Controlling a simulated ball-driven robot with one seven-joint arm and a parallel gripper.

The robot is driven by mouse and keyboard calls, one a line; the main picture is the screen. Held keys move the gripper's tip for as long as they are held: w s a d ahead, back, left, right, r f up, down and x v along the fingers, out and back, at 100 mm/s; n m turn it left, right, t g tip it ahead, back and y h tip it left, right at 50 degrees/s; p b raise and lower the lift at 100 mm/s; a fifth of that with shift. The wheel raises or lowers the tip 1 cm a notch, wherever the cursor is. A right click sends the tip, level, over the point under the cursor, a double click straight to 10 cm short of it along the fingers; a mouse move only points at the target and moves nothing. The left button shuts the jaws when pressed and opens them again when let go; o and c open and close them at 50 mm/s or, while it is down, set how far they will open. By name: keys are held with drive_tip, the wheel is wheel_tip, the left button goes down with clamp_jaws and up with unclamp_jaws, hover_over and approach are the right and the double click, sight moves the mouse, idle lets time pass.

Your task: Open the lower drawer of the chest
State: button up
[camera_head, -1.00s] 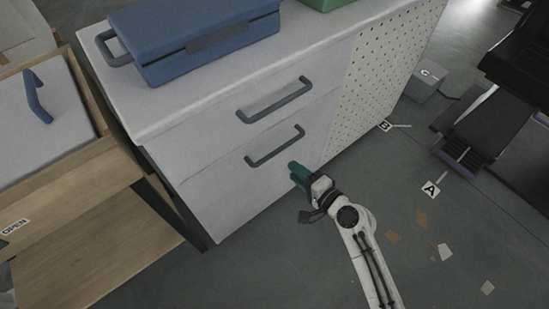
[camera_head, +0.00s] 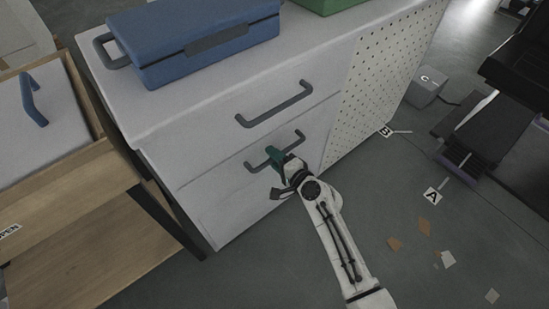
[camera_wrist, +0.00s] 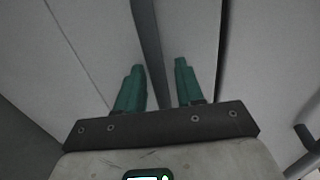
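The light grey chest (camera_head: 150,110) has two drawers with dark bar handles. The lower drawer (camera_head: 222,200) looks closed. Its handle (camera_head: 255,165) is partly hidden behind my gripper (camera_head: 274,157), which is at the middle of the bar. In the wrist view my gripper's two green fingers (camera_wrist: 158,85) stand apart. The dark lower handle (camera_wrist: 148,45) runs between them, with a gap visible on the right finger's side. Contact on the left finger's side is hard to tell. The upper drawer's handle (camera_head: 275,105) sits above my gripper.
A blue case (camera_head: 195,40) and a green box (camera_head: 325,3) are on the chest top. A wooden unit (camera_head: 85,200) stands close on the left. Open grey floor (camera_head: 400,275) with small scraps lies in front and right. A grey box (camera_head: 425,88) is farther back.

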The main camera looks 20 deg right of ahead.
clamp_jaws()
idle(0.3)
idle(0.3)
